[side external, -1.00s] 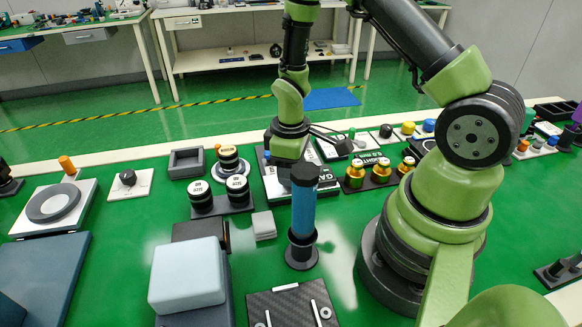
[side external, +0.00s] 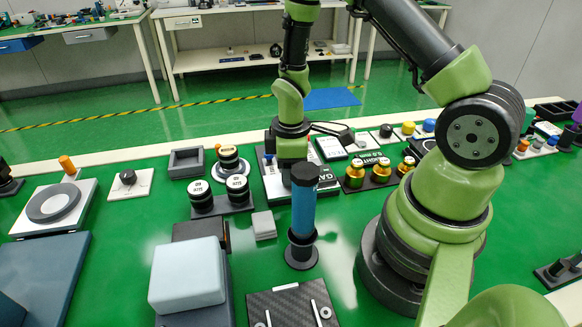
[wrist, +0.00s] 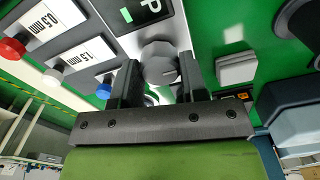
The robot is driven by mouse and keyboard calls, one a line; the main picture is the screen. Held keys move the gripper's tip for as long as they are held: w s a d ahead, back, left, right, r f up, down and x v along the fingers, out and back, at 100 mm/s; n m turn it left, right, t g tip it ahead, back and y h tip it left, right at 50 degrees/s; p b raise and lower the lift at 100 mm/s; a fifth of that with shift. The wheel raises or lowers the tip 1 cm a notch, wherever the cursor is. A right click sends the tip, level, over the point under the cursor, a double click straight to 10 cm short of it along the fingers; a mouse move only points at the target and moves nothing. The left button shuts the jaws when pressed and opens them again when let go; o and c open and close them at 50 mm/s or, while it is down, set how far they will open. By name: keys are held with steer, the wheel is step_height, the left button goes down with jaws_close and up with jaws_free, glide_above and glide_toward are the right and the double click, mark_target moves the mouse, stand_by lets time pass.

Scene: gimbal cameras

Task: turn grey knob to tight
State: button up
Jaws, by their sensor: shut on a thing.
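The grey knob (wrist: 158,60) is round with a ridged grip and sits on a grey panel (wrist: 125,42) in the wrist view. My gripper (wrist: 160,78) has one finger on each side of it and is shut on it. The panel carries a small green mark and white lettering, partly cut off. In the side external view my gripper (side external: 292,168) points down over the panel (side external: 273,187), behind a blue cylinder. The knob and fingertips are hidden there, and the knob's pointer setting cannot be read.
The blue cylinder (side external: 303,212) stands upright in a black holder in front of my gripper. Black-and-white capped weights (side external: 238,188) stand to the left, and gold-coloured parts (side external: 381,170) to the right. A grey block (side external: 264,225) lies nearby. Open green surface (side external: 120,245) lies to the left.

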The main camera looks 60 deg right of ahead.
steer(key=o, duration=0.9)
step_height(320, 180, up, 10)
steer(key=s+a+r+m+t, duration=0.2)
steer(key=s+r+m, duration=0.1)
steer(key=s+r, duration=0.1)
steer(key=s+a+r+m+t+y, duration=0.1)
steer(key=s+a+r+m+t, duration=0.1)
steer(key=r, duration=0.5)
steer(key=s+a+r+m+t+y, duration=0.1)
steer(key=s+a+r+m+t, duration=0.2)
steer(key=s+r+m, duration=0.3)
steer(key=shift+a+r, duration=0.15)
steer(key=shift+a, duration=0.15)
